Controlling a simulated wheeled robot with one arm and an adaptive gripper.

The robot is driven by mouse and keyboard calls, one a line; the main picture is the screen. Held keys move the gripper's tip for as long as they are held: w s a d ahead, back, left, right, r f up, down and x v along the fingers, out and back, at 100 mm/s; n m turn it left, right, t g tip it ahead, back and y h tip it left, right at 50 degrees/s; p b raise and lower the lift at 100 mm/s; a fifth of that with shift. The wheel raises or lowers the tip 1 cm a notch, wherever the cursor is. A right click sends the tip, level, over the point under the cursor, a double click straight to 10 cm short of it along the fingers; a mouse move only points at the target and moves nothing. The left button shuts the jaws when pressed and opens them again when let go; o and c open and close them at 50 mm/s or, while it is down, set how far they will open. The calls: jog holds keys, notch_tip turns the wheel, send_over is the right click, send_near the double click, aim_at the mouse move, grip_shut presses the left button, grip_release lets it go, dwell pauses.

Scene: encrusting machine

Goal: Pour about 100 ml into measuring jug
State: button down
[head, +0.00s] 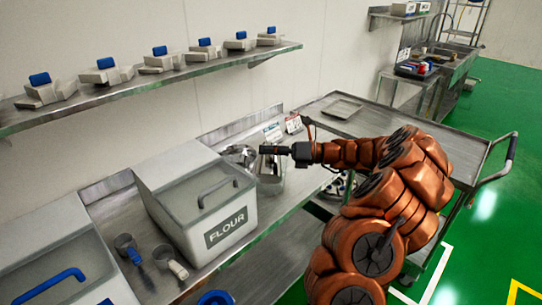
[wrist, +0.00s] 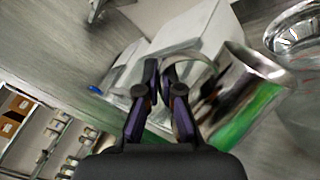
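A shiny metal pitcher (wrist: 245,95) fills the right of the wrist view, and its curved handle runs between my fingertips. My gripper (wrist: 166,78) is shut on that handle. In the head view my gripper (head: 272,150) is over the metal counter, with the pitcher (head: 240,154) just beyond its tip. A clear jug (wrist: 306,75), apparently the measuring jug, stands close beside the pitcher at the right edge of the wrist view. In the head view it shows below my gripper (head: 270,180). I cannot tell its liquid level or whether any liquid is flowing.
A large FLOUR bin (head: 168,178) stands left of the jug, with scoops (head: 178,270) on the counter (head: 262,240) before it. Small signs (head: 273,132) stand behind the jug. A metal cart (head: 400,130) is at right. A wall shelf (head: 180,75) holds several blue-topped devices.

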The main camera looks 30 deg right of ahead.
jog(key=shift+w+d+r+m+p, duration=0.2)
jog(key=shift+w+r+m+p, duration=0.1)
jog(key=shift+m+p, duration=0.15)
jog(key=shift+w+d+r+m+p, duration=0.15)
jog(key=shift+w+r+m+p, duration=0.05)
jog(key=shift+r+m+p, duration=0.2)
jog(key=shift+w+d, duration=0.1)
jog(key=shift+w, duration=0.05)
dwell(0.6)
jog(key=shift+r+m+p, duration=0.15)
jog(key=shift+m+p, duration=0.1)
jog(key=shift+p, duration=0.2)
jog(key=shift+w+d+p, duration=0.1)
jog(key=shift+w+p, duration=0.05)
jog(key=shift+p, duration=0.15)
jog(key=shift+w+d+r+m+p, duration=0.3)
jog(key=shift+w+d+m+p, duration=0.15)
jog(key=shift+p, duration=1.2)
jog(key=shift+w+f, duration=0.1)
jog(key=shift+w, duration=0.1)
jog(key=shift+w+d+r+m, duration=0.35)
jog(key=shift+w+d+m, duration=0.15)
jog(key=shift+w+m, duration=0.15)
